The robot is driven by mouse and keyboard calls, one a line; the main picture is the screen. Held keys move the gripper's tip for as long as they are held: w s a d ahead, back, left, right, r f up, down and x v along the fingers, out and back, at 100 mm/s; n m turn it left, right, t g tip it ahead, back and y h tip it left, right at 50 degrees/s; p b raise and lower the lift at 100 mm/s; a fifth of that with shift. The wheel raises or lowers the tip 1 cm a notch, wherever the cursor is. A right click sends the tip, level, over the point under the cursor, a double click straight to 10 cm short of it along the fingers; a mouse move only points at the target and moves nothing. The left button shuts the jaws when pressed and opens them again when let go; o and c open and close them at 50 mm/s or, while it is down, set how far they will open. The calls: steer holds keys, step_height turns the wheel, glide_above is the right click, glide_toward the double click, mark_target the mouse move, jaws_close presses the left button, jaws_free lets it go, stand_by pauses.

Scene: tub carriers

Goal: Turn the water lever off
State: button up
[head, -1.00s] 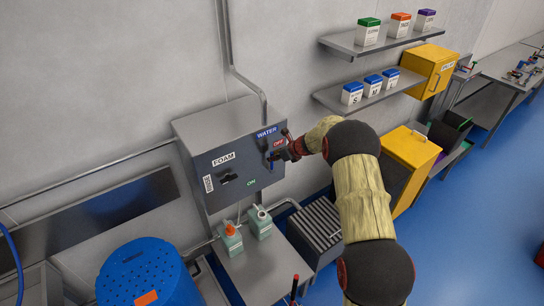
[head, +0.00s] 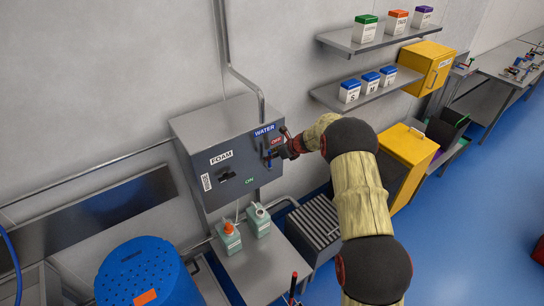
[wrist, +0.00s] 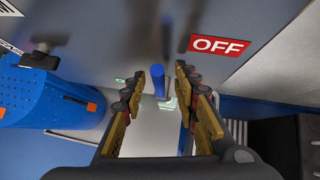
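The grey control box (head: 200,150) on the wall carries a blue WATER label (head: 264,130), a red OFF label (head: 276,141) and a green ON label (head: 249,181). The blue water lever (head: 269,160) hangs downward on the box front, below OFF; its pivot is partly hidden by my gripper (head: 279,152). In the wrist view the lever (wrist: 158,72) shows by the gap between my fingertips (wrist: 168,72), nearer the left finger. The fingers are apart and not closed on it. The OFF label (wrist: 219,46) is at upper right there. Contact with the lever cannot be told.
A black FOAM lever (head: 228,178) is left of the water lever. Two bottles (head: 230,240) stand on a shelf below the box. A blue tub (head: 145,275) is at lower left. Shelves (head: 370,88) and a yellow cabinet (head: 405,150) are at right.

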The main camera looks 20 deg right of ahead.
steer(key=shift+r, duration=0.1)
steer(key=v, duration=1.1)
steer(key=shift+s+d+r, duration=0.2)
steer(key=shift+s+r, duration=0.05)
steer(key=shift+s, duration=0.05)
